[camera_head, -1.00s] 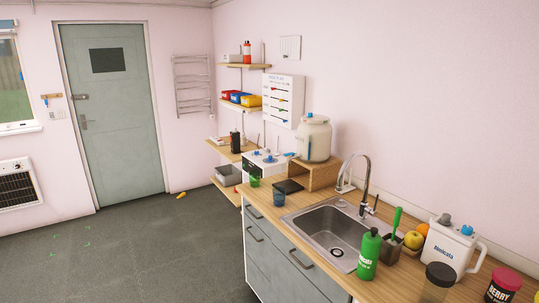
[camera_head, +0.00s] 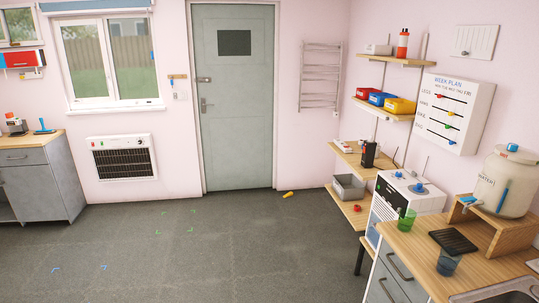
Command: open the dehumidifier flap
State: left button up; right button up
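A white box-shaped appliance (camera_head: 408,192) stands between the shelves and the wooden counter at the right. It has blue knobs on top, and dark panels and slots on its front. It may be the dehumidifier, but no readable label confirms this. I cannot make out a flap on it or tell whether one is open. The counter partly hides its lower right side. Neither of my grippers shows in the head view.
The counter (camera_head: 408,243) at the right bears a green cup (camera_head: 406,220), a blue-grey glass (camera_head: 447,263) and a water jar (camera_head: 506,182). A yellow object (camera_head: 288,195) lies on the floor near the door (camera_head: 232,100). A wall heater (camera_head: 123,158) hangs left. The middle floor is clear.

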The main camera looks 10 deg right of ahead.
aim_at(424, 181)
jog(key=i, duration=2.45)
